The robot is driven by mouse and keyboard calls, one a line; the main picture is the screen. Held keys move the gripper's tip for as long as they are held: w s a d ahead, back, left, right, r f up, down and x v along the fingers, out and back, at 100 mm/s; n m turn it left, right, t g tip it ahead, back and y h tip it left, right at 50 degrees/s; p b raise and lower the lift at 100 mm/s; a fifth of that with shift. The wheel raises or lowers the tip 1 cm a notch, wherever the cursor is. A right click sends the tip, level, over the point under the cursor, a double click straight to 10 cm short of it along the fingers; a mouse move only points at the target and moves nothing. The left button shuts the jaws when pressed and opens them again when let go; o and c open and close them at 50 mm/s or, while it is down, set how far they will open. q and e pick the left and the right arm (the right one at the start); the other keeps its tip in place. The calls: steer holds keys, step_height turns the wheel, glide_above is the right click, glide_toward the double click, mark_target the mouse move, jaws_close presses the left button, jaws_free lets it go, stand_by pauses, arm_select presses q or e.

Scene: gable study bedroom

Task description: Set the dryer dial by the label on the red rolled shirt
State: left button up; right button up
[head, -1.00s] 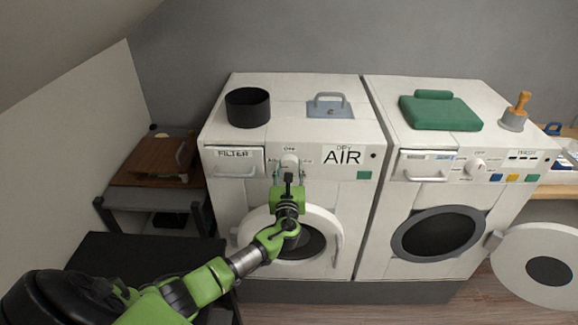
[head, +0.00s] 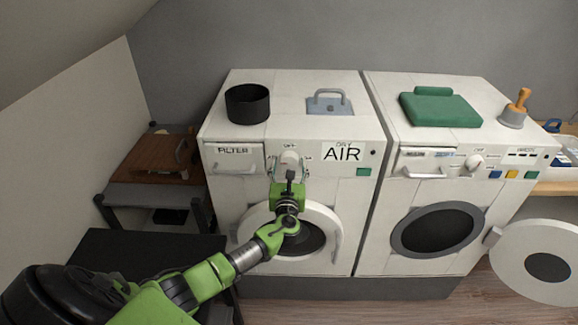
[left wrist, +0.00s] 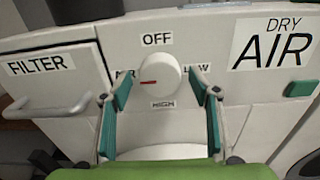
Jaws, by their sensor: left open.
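The dryer is the left white machine. Its white round dial (head: 289,159) sits at the top middle of its front. In the left wrist view the dial (left wrist: 164,80) has a red mark pointing left, towards a label that looks like AIR, partly hidden by a finger. OFF is above, LOW right and HIGH below. My left gripper (head: 289,172) is open before the dial. In the left wrist view its fingers (left wrist: 160,96) stand either side of the dial, apart from it. A DRY AIR sign (head: 342,153) is on the dryer front. I see no red rolled shirt.
A FILTER drawer (head: 234,160) with a handle is left of the dial. The round dryer door (head: 327,218) is below my gripper. A black pot (head: 247,105) stands on top. The washer (head: 378,233) is at the right, its round door (head: 541,262) swung open.

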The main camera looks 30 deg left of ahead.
arm_select(q)
steer(key=v, duration=1.2)
steer(key=shift+f, duration=0.1)
